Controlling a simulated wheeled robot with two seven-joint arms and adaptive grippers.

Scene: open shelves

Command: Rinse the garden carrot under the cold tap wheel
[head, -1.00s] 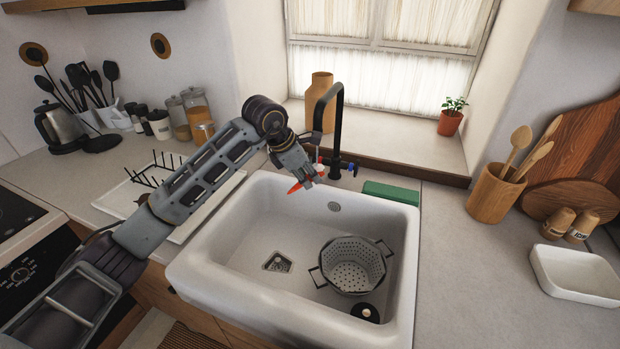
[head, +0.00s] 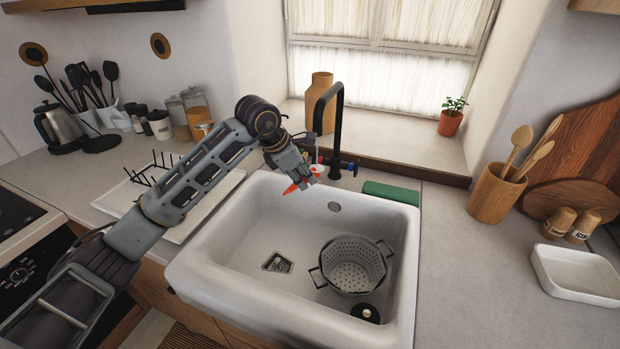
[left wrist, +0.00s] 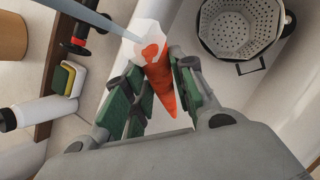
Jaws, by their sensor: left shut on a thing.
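My left gripper (head: 303,180) is shut on the orange garden carrot (head: 290,189) at the back left of the sink (head: 240,225). In the left wrist view the carrot (left wrist: 163,88) sits between the green finger pads, its pointed end toward the palm. A whitish, water-like patch covers its wide end below the spout (left wrist: 95,15); I cannot tell surely that it is water. The black tap (head: 337,125) stands behind the sink. The blue cold tap wheel (head: 352,168) is on its right side. A red wheel (left wrist: 75,42) shows in the wrist view. My right gripper is out of view.
A colander (head: 352,265) and a round black stopper (head: 365,313) are in the sink. A green block (head: 390,193) lies on the back right rim. The right counter has free room in front.

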